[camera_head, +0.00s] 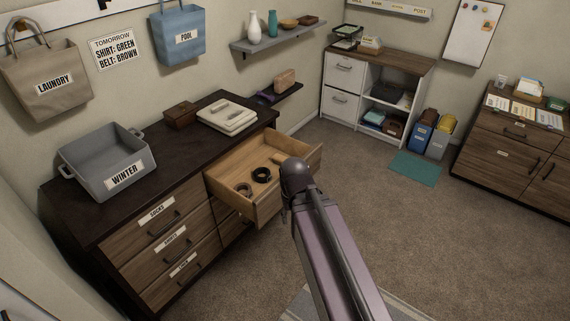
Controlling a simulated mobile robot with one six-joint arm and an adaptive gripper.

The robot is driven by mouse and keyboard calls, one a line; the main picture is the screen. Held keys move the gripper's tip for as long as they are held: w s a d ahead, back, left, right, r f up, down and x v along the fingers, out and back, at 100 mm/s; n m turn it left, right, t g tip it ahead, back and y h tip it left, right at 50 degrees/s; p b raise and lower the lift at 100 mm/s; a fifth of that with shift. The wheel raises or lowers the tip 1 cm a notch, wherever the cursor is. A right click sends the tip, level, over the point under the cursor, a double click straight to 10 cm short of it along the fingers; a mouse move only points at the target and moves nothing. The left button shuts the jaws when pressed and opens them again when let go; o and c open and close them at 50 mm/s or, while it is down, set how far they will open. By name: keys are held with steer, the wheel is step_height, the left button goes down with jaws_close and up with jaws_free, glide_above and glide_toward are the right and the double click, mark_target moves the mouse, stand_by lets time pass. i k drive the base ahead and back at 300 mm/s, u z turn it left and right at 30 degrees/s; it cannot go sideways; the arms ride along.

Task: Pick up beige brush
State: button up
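I cannot clearly make out a beige brush. A pinkish-beige object (285,80) sits on the small lower wall shelf beside a small purple item (266,97); it is too small to tell whether it is a brush. My arm reaches up from the bottom of the view, its dark end beside the right side of the open drawer (220,182). My gripper (287,212) is mostly hidden behind my own arm, so its fingers do not show. A dark coiled belt (262,175) and a brownish coil (244,189) lie in the drawer.
The dark dresser (75,213) carries a grey WINTER bin (107,164), a brown box (180,115) and a folded light cloth (228,117). A white cabinet (342,86) stands at the back, a wooden one (500,145) at right.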

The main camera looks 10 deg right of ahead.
mark_target(277, 159)
steer(key=k, duration=0.65)
steer(key=z, duration=0.55)
steer(key=i, duration=1.7)
steer(key=u, duration=0.1)
